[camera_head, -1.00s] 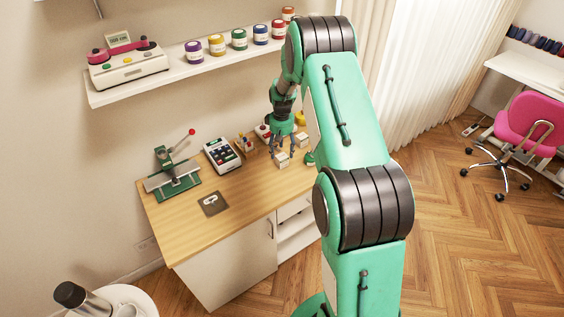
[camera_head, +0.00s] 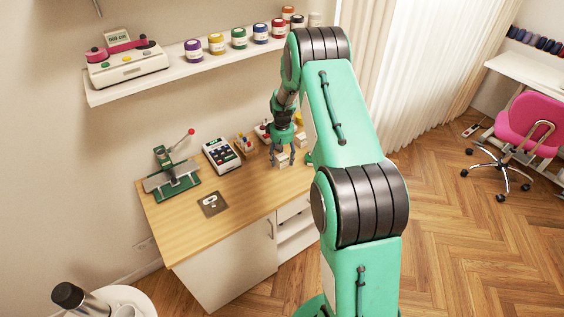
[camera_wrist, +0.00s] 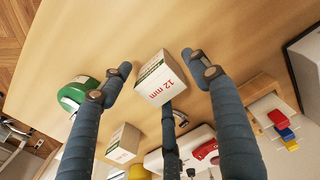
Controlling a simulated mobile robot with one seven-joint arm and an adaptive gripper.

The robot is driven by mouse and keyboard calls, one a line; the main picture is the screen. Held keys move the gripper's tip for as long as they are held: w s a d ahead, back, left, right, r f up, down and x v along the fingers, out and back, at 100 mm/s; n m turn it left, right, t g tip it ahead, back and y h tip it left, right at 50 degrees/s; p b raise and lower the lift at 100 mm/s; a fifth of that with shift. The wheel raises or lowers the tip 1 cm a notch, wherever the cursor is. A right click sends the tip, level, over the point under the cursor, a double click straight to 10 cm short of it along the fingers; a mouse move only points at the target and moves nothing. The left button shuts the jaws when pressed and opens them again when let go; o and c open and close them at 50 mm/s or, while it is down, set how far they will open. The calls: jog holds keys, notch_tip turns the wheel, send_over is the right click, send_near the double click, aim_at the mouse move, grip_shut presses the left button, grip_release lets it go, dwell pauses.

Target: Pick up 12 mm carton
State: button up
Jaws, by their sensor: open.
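The 12 mm carton (camera_wrist: 160,80) is a small white box with red "12 mm" lettering. In the wrist view it stands on the wooden table between the fingers of my gripper (camera_wrist: 163,70). The fingers are open, with a gap on each side of the carton. In the head view my gripper (camera_head: 283,160) is low over the right part of the table, and the carton (camera_head: 283,160) is partly hidden by the fingers.
A green round object (camera_wrist: 75,92) lies beside the left finger. A wooden holder with coloured items (camera_wrist: 275,118) is at the right. A calculator-like device (camera_head: 221,154) and a green press (camera_head: 172,180) stand farther left. The table (camera_head: 235,232) is clear at the front.

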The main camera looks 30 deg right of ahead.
aim_at(282, 156)
jog(key=c, duration=1.3)
jog(key=shift+o, duration=0.2)
jog(key=shift+r, duration=0.1)
jog(key=shift+r, duration=0.75)
notch_tip(282, 156, up, 2)
jog(key=shift+r+p, duration=0.1)
jog(key=shift+p, duration=0.3)
jog(key=s+a, duration=0.2)
jog(key=s, duration=0.3)
jog(key=s+a+p, duration=0.1)
jog(key=s+a, duration=0.1)
jog(key=s, duration=0.2)
jog(key=s+a+r, duration=0.1)
jog(key=s+a, duration=0.1)
jog(key=s, duration=0.3)
jog(key=shift+s+a, duration=0.15)
jog(key=shift+s, duration=0.2)
jog(key=shift+r, duration=0.1)
